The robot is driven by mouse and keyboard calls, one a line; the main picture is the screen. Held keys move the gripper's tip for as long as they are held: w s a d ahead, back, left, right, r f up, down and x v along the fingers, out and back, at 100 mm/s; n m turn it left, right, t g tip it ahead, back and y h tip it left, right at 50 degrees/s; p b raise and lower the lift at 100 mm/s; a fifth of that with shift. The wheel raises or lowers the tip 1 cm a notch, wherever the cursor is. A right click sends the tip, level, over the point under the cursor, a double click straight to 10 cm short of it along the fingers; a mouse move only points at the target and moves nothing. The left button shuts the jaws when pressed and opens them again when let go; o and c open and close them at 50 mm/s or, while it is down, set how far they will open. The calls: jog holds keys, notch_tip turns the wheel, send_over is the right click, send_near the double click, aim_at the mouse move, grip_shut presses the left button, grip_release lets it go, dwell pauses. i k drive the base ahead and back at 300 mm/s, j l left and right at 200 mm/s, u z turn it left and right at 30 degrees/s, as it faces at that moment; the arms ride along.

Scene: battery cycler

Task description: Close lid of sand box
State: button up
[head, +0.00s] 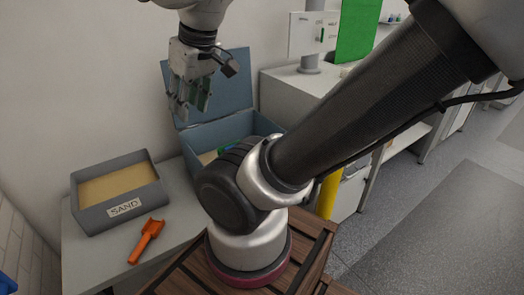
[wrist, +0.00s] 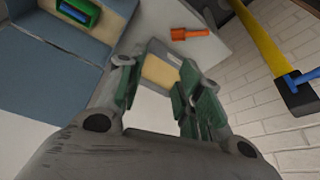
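A blue-grey box (head: 213,133) stands on the grey table, with its lid (head: 231,88) raised upright at the back by the wall. Tan material and a green-and-blue item (head: 228,147) show inside, but my arm hides much of the box. In the wrist view the blue-grey box (wrist: 50,55) and the green-and-blue item (wrist: 77,10) are at the left. A grey open bin (head: 122,193) labelled SAND holds sand and shows no lid; it also appears beyond my fingers in the wrist view (wrist: 150,50). My gripper (head: 190,100) is open and empty, in front of the lid's left part.
An orange scoop (head: 147,241) lies on the table (head: 95,258) in front of the bin. A white cabinet (head: 290,96) stands right of the lid. A yellow-handled tool (wrist: 262,42) lies by the white brick wall in the wrist view. Floor is free at the right.

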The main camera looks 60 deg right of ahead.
aim_at(234, 94)
jog(key=z, duration=1.2)
jog(key=i+u, duration=0.25)
jog(key=i+l+u, duration=0.1)
jog(key=u, duration=0.2)
